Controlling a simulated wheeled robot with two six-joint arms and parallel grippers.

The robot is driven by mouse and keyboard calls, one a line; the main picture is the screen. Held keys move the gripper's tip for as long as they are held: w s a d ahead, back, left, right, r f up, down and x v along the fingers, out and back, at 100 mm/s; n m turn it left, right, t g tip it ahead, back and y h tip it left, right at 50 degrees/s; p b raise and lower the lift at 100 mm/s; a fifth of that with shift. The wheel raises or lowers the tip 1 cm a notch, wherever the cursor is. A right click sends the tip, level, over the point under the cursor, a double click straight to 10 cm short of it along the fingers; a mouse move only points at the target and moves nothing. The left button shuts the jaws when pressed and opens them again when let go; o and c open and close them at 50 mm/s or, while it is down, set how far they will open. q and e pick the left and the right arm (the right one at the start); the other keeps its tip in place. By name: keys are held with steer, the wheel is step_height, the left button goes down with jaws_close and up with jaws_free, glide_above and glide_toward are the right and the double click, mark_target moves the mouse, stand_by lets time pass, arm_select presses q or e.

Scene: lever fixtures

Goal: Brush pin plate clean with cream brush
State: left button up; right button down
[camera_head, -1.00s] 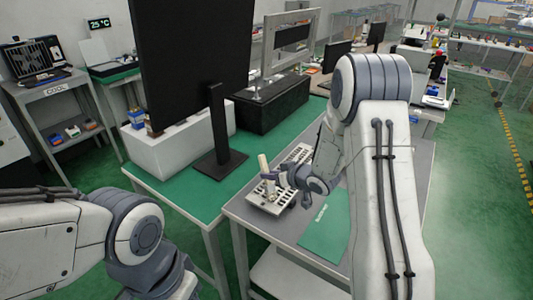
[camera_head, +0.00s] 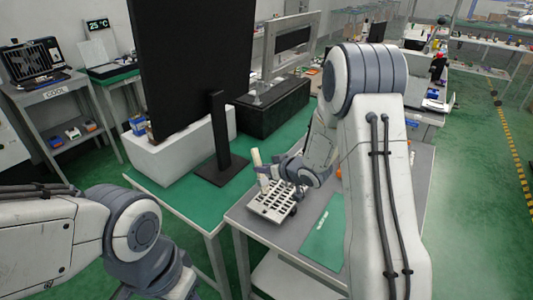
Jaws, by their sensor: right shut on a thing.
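The pin plate (camera_head: 270,208), a pale plate with rows of dark slots, lies on the grey table near its left front edge. My right gripper (camera_head: 266,177) is at the plate's far left part and is shut on the cream brush (camera_head: 257,160), which stands roughly upright with its handle pointing up. The brush's lower end is hidden by the gripper, so I cannot tell whether it touches the plate. My left arm shows at the lower left, but its gripper is out of view.
A green mat (camera_head: 323,232) with white lettering lies right of the plate. A black monitor (camera_head: 190,70) stands on the green-topped table (camera_head: 185,190) to the left. A black box (camera_head: 272,108) with a grey frame stands behind.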

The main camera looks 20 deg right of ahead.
mark_target(257, 159)
steer(key=shift+r+p, duration=1.3)
steer(key=shift+r, duration=0.45)
